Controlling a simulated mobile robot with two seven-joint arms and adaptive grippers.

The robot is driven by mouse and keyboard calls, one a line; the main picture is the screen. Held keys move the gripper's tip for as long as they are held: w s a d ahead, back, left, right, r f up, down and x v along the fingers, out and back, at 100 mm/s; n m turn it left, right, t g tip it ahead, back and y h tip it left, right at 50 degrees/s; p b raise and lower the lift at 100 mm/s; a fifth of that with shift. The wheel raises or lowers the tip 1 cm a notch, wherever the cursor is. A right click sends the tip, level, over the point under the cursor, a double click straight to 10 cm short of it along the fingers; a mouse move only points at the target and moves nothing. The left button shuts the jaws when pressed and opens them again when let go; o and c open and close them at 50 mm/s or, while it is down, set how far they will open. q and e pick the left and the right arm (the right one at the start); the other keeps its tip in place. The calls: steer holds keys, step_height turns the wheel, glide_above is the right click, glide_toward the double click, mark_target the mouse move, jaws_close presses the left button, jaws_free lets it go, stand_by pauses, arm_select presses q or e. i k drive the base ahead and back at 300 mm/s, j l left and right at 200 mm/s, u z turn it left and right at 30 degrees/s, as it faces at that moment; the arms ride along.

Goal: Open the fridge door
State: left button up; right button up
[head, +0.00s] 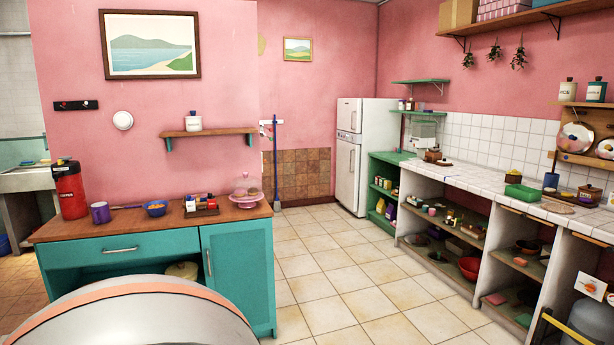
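The white fridge (377,150) stands upright at the far end of the room, against the back wall. It has a small upper door (349,115) and a taller lower door (347,174), and both look shut. Dark handle marks show near the split between the doors. The fridge is well away from me, across the tiled floor. Neither of my grippers shows in the head view.
A teal cabinet (236,268) with a wooden top stands close ahead on the left. A tiled counter with open shelves (466,174) runs along the right wall. A blue broom (276,165) leans at the back. The tiled floor (335,262) between them is clear towards the fridge.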

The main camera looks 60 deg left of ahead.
mark_target(348, 155)
steer(key=u, duration=1.65)
steer(key=i, duration=8.45)
steer(key=l+z, duration=0.05)
steer(key=l, duration=0.15)
